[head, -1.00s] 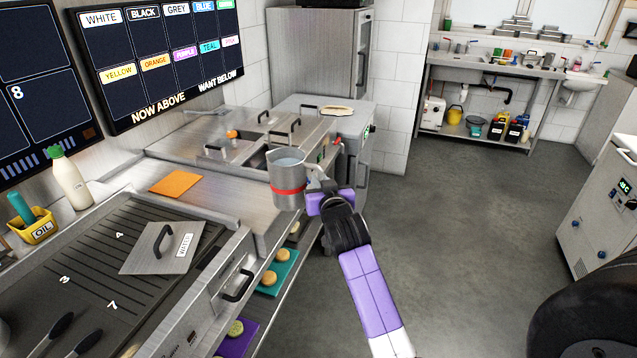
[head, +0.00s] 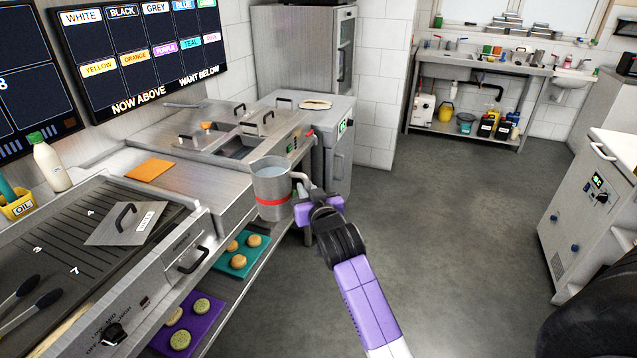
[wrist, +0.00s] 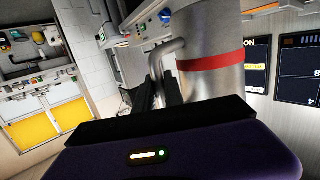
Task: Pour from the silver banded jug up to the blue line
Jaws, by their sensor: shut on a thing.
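The silver jug (head: 272,184) with a red band hangs in front of the steel counter's right end in the head view, held by my gripper (head: 304,199). It looks about upright, and a pale liquid surface shows inside near the rim. In the wrist view the jug (wrist: 211,85) and its red band fill the upper middle, and my gripper (wrist: 165,90) is shut on its handle. No blue line and no receiving vessel can be made out in either view.
The steel counter (head: 195,180) carries an orange sheet (head: 149,169). Left of it is the griddle (head: 70,225) with a lid (head: 125,223). Beyond are lidded wells (head: 225,135). A shelf below holds teal (head: 228,262) and purple trays (head: 188,322). The floor to the right is clear.

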